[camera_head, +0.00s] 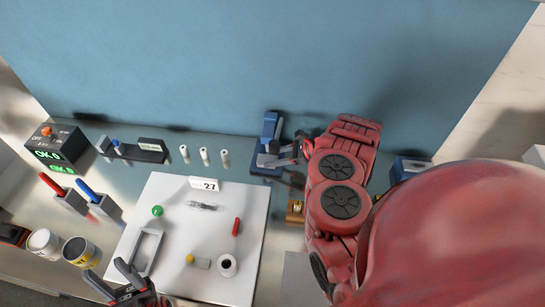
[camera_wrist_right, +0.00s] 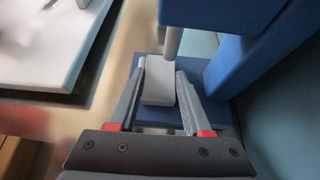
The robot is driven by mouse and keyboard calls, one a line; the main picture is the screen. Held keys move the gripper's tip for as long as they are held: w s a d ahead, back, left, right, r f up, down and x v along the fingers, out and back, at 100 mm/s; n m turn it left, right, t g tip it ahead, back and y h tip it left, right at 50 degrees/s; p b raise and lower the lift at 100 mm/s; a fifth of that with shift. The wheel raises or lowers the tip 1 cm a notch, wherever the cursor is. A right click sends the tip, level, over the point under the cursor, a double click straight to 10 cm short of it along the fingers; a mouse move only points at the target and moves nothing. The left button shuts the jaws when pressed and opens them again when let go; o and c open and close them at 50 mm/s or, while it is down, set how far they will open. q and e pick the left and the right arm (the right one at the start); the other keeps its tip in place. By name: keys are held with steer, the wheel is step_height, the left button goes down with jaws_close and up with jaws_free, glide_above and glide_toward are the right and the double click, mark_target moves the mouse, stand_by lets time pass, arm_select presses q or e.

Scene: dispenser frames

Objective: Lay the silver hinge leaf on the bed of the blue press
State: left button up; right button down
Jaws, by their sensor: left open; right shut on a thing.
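The blue press (camera_head: 270,130) stands behind the right edge of the white board. In the right wrist view, its blue bed (camera_wrist_right: 222,113) lies below my fingers and its grey ram (camera_wrist_right: 172,42) is just above the far end of the leaf. My right gripper (camera_wrist_right: 160,72) is shut on the silver hinge leaf (camera_wrist_right: 158,88), a pale flat plate over the bed. I cannot tell whether the leaf touches the bed. In the head view, my right gripper (camera_head: 283,156) is at the press, partly hidden by my arm. My left gripper (camera_head: 128,272) is open and empty near the board's lower left.
The white board (camera_head: 175,260) holds a sign, a green ball, a red piece, a grey frame and other small parts. Several white cylinders (camera_head: 204,157) stand left of the press. Cups, tools and an OK box (camera_head: 57,143) are at left. The blue wall closes the back.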

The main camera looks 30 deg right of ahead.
steer(key=shift+s+a+r, duration=0.1)
steer(key=shift+s+r, duration=0.05)
steer(key=shift+s, duration=0.05)
steer(key=shift+c, duration=1.7)
jaws_free()
steer(key=shift+w+f, duration=0.15)
steer(key=shift+f, duration=0.05)
steer(key=shift+r, duration=0.1)
steer(key=shift+r, duration=0.15)
steer(key=shift+s+d+r, duration=0.15)
steer(key=shift+s+d, duration=0.05)
steer(key=shift+d, duration=0.2)
steer(key=p+v, duration=0.2)
steer(key=v, duration=0.8)
steer(key=shift+s+d+r, duration=0.25)
steer(key=shift+s+d, duration=0.15)
